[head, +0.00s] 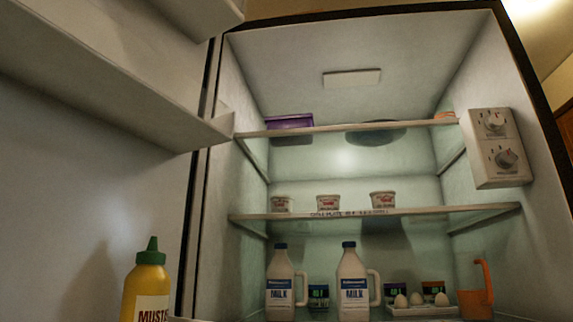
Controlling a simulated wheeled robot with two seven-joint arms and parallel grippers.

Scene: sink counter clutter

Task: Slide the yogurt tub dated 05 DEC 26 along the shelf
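Three small white yogurt tubs with red lettering stand apart on the middle glass shelf (470,209) of the open fridge. The left tub (281,203) is near the shelf's left end, the middle tub (328,202) is right of it, and the right tub (383,199) is past the shelf's centre. Their dates are too small to read, so I cannot tell which is dated 05 DEC 26. Lettering runs along the shelf's front edge below them. Neither of my grippers is in view.
Two milk jugs (280,284) (352,285), small jars (318,297), eggs in a tray (424,311) and an orange-handled pitcher (474,290) stand below. A purple container (289,122) is above. The open door with a mustard bottle (147,284) is at left. The middle shelf's right end is clear.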

